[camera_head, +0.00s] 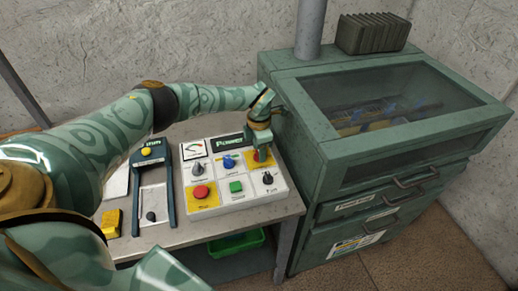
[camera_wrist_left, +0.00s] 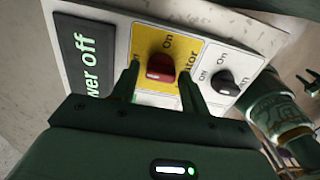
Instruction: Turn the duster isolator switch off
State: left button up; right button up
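The duster isolator switch is a red knob (camera_wrist_left: 160,68) on a yellow plate (camera_wrist_left: 190,50) lettered "On" in the left wrist view. In the head view the yellow plate (camera_head: 251,163) is at the control panel's upper right, and my gripper partly hides the knob. The knob has a pale mark on its left end in the wrist view; I cannot tell its exact setting. My left gripper (camera_head: 262,152) points down over the plate. Its fingers (camera_wrist_left: 159,88) stand apart on either side of the knob, with visible gaps.
The panel (camera_head: 212,208) also has a dark display (camera_wrist_left: 84,58) ending "wer off", a black knob (camera_wrist_left: 228,82), a red button (camera_head: 201,192) and a green button (camera_head: 236,186). A green cabinet (camera_head: 300,140) with a glass lid stands close on the right.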

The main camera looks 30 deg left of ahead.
pick_arm(q)
jog(key=shift+o, duration=0.6)
notch_tip(320, 180, up, 16)
jog(key=p, duration=0.2)
jog(key=shift+r, duration=0.15)
